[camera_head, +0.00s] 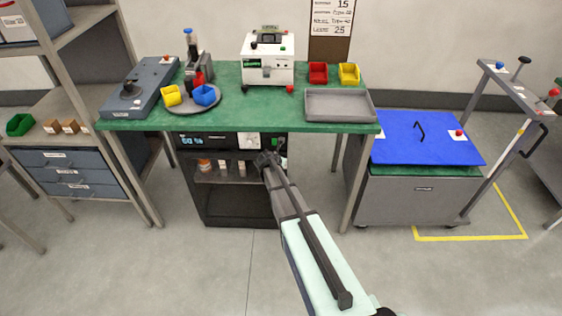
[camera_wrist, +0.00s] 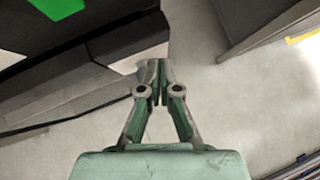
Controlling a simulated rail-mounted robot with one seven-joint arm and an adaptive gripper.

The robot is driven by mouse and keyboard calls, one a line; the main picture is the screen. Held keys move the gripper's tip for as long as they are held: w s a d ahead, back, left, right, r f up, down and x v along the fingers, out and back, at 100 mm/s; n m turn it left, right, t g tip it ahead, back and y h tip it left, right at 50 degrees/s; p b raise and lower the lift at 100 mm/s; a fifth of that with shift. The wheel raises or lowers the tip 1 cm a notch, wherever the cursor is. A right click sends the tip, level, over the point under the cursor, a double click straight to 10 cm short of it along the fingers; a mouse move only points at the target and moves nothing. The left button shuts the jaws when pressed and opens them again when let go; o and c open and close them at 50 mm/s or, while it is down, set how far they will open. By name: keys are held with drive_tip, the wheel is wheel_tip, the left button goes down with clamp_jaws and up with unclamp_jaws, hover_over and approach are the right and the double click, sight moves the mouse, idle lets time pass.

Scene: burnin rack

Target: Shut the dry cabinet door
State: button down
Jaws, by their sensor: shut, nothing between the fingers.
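The dry cabinet (camera_head: 240,214) is a dark box under the green workbench, with a lit display on its top strip. Its front looks open or see-through; small bottles (camera_head: 222,168) show on a shelf inside. I cannot make out the door as a separate panel in the head view, and my arm covers the cabinet's right side. My gripper (camera_head: 266,160) is at the upper right of the cabinet front. In the wrist view my gripper (camera_wrist: 158,82) is shut and empty, its tips close beside a dark panel edge (camera_wrist: 75,98); contact is unclear.
The green workbench (camera_head: 290,119) overhangs the cabinet, with a grey tray (camera_head: 340,105) and colored bins on top. A blue-lidded cart (camera_head: 415,195) stands at right, a drawer unit (camera_head: 75,172) at left. The floor in front is clear.

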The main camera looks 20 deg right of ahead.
drive_tip(key=s+a+r+b, duration=0.2)
drive_tip(key=s+a+r, duration=0.2)
drive_tip(key=s+r, duration=0.3)
drive_tip(key=shift+s+a, duration=0.2)
drive_tip(key=shift+s, duration=0.65)
drive_tip(key=s+a+f+m+g+y, duration=0.2)
drive_tip(key=s+a+f+m+g, duration=0.1)
drive_tip(key=s+f+m, duration=0.55)
drive_tip(key=s+a+f+m+g+y, duration=0.1)
drive_tip(key=s+a+f+m+g, duration=0.2)
drive_tip(key=s+f+m, duration=0.55)
drive_tip(key=s+a+f+m+g+y, duration=0.1)
drive_tip(key=s+a+f+m+g, duration=0.1)
drive_tip(key=s, duration=1)
drive_tip(key=s+a+f+m+g+y, duration=0.1)
drive_tip(key=s+a+f+m+g, duration=0.2)
drive_tip(key=s, duration=0.9)
drive_tip(key=s+a+f+m+g+y, duration=0.1)
drive_tip(key=s+f+m, duration=0.3)
drive_tip(key=s, duration=0.7)
drive_tip(key=shift+s+a+m+g, duration=0.4)
drive_tip(key=shift+a+m+g, duration=0.3)
drive_tip(key=shift+a, duration=0.1)
